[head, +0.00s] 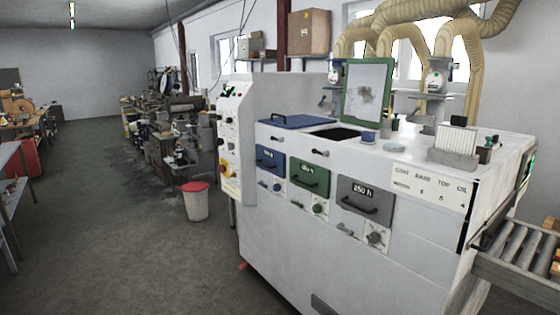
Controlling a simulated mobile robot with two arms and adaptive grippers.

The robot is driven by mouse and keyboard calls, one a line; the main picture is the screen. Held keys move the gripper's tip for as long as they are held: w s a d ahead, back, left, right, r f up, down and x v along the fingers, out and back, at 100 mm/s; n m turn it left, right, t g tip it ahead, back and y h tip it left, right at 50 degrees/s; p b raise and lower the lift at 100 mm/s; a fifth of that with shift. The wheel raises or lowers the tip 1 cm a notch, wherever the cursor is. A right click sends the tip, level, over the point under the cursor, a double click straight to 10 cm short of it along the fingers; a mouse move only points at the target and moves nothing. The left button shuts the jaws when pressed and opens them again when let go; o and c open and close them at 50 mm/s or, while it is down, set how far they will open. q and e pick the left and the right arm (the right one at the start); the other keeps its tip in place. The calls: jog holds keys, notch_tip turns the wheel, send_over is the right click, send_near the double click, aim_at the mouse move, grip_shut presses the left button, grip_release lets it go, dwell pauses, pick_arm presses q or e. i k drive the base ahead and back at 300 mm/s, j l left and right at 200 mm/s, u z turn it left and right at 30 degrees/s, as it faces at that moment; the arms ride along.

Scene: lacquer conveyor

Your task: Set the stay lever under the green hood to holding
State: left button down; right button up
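The green hood (367,92) stands raised on top of the white machine, its green-framed pale inner side with a dark smudge facing me. A dark opening (338,134) shows in the machine top beside it. A small lever with a dark end (320,152) sits on the front face below this opening and above the green drawer. It looks roughly level; I cannot tell its setting or whether it is the stay lever. Neither of my grippers is in view.
The white machine (300,242) fills the right. A blue hood (287,120) lies shut, with a similar lever (275,138) below it. Blue, green (310,177) and grey (366,200) drawers line the front. A roller conveyor (520,250) projects right. A bin (195,202) stands left; nearby floor is clear.

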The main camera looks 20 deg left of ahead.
aim_at(324, 153)
jog(key=i+u, duration=0.15)
jog(key=u, duration=0.2)
jog(key=i+l+z, duration=0.2)
jog(key=i+l, duration=0.15)
jog(key=i, duration=0.35)
jog(key=i+l+z, duration=0.2)
jog(key=i, duration=0.55)
jog(key=i+l+z, duration=0.2)
jog(key=i, duration=0.55)
jog(key=j, duration=0.1)
